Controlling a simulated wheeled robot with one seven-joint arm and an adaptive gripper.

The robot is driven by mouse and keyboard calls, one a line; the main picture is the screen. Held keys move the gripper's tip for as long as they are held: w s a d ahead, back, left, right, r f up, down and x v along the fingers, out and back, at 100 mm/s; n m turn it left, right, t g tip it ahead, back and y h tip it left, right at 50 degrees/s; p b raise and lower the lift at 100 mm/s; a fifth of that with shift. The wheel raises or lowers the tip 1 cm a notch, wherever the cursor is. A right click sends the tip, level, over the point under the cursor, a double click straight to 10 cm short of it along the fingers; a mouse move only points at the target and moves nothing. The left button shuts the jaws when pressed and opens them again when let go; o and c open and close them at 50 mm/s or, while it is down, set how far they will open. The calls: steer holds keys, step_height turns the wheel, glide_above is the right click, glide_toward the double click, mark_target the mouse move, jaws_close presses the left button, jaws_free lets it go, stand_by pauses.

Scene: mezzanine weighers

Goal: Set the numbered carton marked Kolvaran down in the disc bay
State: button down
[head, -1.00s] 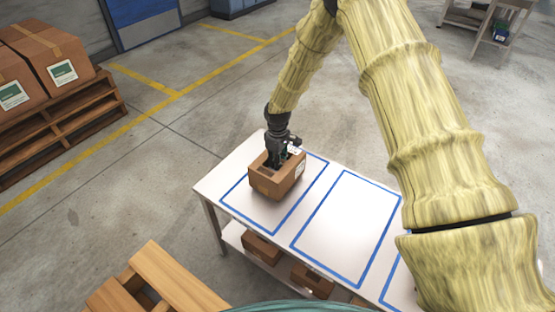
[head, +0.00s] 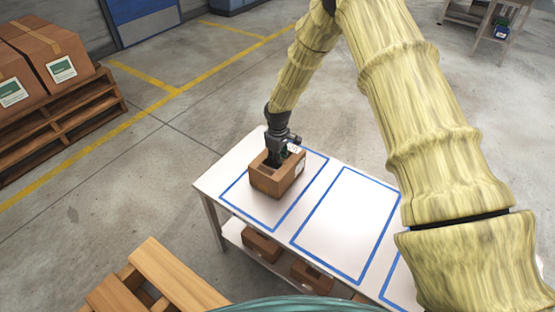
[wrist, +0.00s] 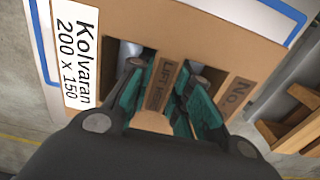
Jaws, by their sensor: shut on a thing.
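The Kolvaran carton (head: 277,180) is a brown box within the leftmost blue-outlined bay (head: 236,203) on the white table. In the wrist view the carton (wrist: 215,40) shows a white label reading "Kolvaran 200 x 150", and a strip between two openings reads "LIFT HERE". My gripper (head: 274,160) is at the carton's top. In the wrist view my gripper (wrist: 160,105) has its green-lined fingers in the two openings, shut on the strip between them. The carton looks upright and very near or on the tabletop; contact is unclear. No disc mark is visible.
The white table (head: 208,185) has more blue-outlined bays to the right; the middle one (head: 345,225) is empty. Brown cartons (head: 262,245) sit on the lower shelf. A wooden pallet (head: 155,280) stands in front, and large boxes (head: 60,50) on a pallet at left.

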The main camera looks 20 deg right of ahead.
steer(key=shift+f, duration=0.15)
steer(key=c, duration=1.2)
jaws_free()
steer(key=shift+c, duration=0.2)
step_height(320, 180, up, 12)
